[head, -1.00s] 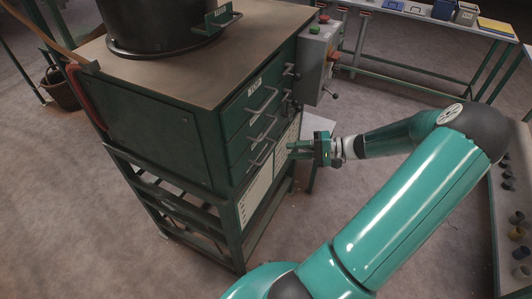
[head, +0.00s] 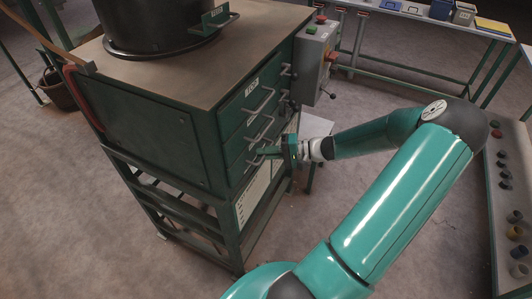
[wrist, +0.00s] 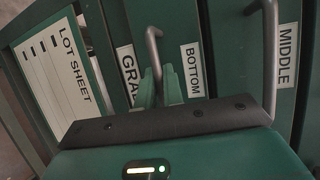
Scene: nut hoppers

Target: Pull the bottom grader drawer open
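The bottom grader drawer (head: 240,162) is the lowest in the dark green cabinet and looks shut. Its grey bar handle (wrist: 153,45) stands beside the white BOTTOM label (wrist: 193,70) in the wrist view. My gripper (head: 263,152) is at this handle, reaching in from the right. In the wrist view my two green fingertips (wrist: 160,88) lie on either side of the handle's near end. Whether they press on the bar or stand a little apart from it is not clear. The rest of the handle's near end is hidden behind my gripper.
The middle drawer's handle (wrist: 270,50) is close beside, with its MIDDLE label (wrist: 287,55). A lot sheet (wrist: 58,70) hangs below the drawers. A control box (head: 316,62) with buttons juts from the cabinet's right side. Open floor (head: 330,215) lies in front.

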